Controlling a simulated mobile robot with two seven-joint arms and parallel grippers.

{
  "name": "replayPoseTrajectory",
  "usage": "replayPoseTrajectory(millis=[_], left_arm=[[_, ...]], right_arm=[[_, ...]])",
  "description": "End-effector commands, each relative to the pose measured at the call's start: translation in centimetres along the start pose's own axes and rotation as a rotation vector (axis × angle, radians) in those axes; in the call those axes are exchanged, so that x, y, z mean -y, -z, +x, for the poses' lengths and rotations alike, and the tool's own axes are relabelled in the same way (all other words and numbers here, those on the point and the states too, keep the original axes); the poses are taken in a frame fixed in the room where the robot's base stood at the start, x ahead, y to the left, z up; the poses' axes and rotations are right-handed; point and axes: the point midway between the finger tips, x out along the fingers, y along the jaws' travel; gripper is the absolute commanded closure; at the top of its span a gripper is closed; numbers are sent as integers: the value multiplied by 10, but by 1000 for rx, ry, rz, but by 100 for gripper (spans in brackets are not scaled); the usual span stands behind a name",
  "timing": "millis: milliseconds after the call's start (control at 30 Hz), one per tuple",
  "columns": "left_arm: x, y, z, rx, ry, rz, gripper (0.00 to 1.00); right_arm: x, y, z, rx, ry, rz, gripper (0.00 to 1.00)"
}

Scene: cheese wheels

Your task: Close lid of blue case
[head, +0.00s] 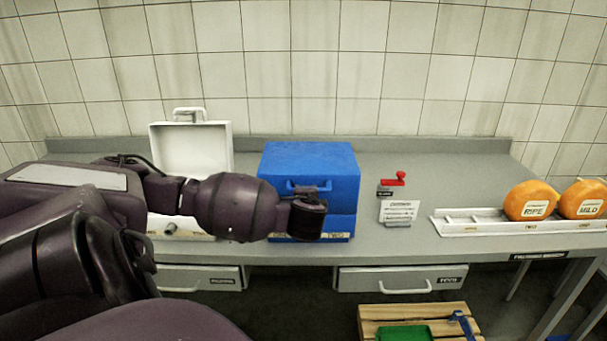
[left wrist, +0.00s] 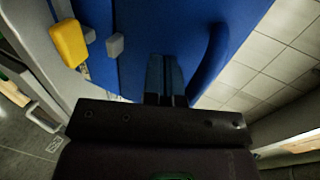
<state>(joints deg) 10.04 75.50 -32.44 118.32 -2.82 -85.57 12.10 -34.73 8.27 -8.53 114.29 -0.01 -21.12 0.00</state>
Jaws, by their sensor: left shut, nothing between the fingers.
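The blue case (head: 340,185) stands on the grey counter in the middle of the head view. Its lid (head: 312,155) lies over the base, and a seam runs along the right part of the front. My left arm hides the lower left front, so I cannot tell whether the lid is fully seated. My left gripper (head: 308,190) is at the case front by the handle. In the left wrist view the left gripper (left wrist: 166,75) is shut and empty against or just before the blue face (left wrist: 130,35), beside the curved blue handle (left wrist: 212,55). My right gripper is out of view.
An open white case (head: 190,147) stands left of the blue one, partly behind my arm. A red-handled item (head: 394,180) and a white rack (head: 470,228) with orange cheese wheels (head: 530,200) are to the right. A wooden crate (head: 440,315) is below the counter.

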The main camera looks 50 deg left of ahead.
Motion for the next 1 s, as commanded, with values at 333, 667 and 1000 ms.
replayPoseTrajectory(millis=[333,667,1000], left_arm=[[-9,0,-59,-4,-2,0,100],[-11,0,-89,-1,-1,0,100],[-11,3,-90,-17,-2,9,100]], right_arm=[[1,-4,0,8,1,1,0],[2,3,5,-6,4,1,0],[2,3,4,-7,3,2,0]])
